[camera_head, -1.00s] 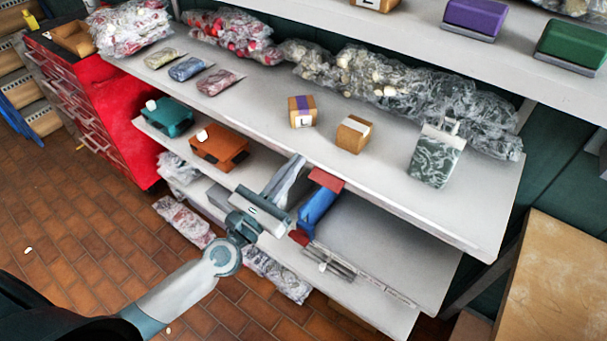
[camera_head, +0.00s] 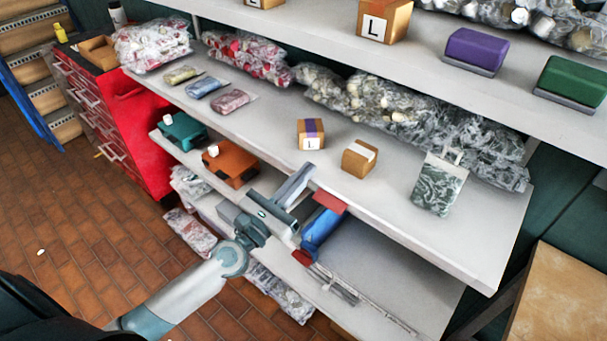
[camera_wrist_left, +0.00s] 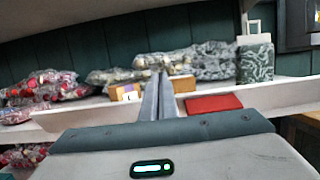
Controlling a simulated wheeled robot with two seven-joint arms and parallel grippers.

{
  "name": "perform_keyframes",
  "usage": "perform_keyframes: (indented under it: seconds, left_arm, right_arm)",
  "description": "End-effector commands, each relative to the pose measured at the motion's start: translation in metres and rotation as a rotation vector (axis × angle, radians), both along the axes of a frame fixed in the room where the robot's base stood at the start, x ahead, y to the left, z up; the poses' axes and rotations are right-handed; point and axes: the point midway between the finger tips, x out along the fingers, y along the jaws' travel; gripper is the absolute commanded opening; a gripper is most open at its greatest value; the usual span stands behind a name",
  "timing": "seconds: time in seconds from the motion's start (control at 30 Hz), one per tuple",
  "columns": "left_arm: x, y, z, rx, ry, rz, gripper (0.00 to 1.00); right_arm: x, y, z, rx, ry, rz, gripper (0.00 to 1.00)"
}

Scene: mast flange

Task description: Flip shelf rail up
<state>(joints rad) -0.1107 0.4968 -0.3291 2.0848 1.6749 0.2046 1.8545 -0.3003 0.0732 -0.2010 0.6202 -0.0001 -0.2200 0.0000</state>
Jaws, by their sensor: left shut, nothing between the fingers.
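A thin metallic rail (camera_head: 352,293) lies low along the front edge of the lower shelf (camera_head: 385,265), right of a blue bin with red ends (camera_head: 321,226). My left gripper (camera_head: 306,172) is shut and empty. In the head view it overlaps the front of the shelves, just left of the blue bin and up-left of the rail. In the left wrist view its two fingers (camera_wrist_left: 158,82) are together and point at the middle shelf, with a red surface (camera_wrist_left: 211,104) close on their right. I cannot tell whether they touch anything. My right gripper is out of view.
The middle shelf (camera_head: 400,205) holds small boxes, including one marked L (camera_head: 311,134), and bagged goods. An orange bin (camera_head: 230,163) and a teal bin (camera_head: 183,131) stand left of my gripper. A red cabinet (camera_head: 140,135) is at far left. Tiled floor is open at lower left.

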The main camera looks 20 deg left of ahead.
Motion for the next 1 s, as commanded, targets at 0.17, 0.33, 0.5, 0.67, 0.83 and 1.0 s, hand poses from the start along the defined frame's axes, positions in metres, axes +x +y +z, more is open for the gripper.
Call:
perform_keyframes:
  seconds: [0.17,0.33,0.5,0.67,0.83,1.0]
  left_arm:
    - [-0.0001,0.0,0.0,0.0,0.0,0.0,0.0]
    - [-0.0001,0.0,0.0,0.0,0.0,0.0,0.0]
    - [-0.0001,0.0,-0.0001,0.0,0.0,0.0,0.0]
    - [-0.0001,0.0,-0.0001,0.0,0.0,0.0,0.0]
    - [-0.0001,0.0,0.0,0.0,0.0,0.0,0.0]
    - [-0.0003,-0.0012,-0.0012,0.0,0.0,0.0,0.0]
  right_arm:
    - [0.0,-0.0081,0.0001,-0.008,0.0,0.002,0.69]
    - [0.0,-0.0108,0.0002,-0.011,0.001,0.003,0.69]
    - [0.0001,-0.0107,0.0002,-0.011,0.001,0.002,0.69]
    - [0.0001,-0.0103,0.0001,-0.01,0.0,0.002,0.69]
    - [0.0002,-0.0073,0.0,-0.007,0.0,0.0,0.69]
    - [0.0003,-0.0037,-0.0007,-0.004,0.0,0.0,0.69]
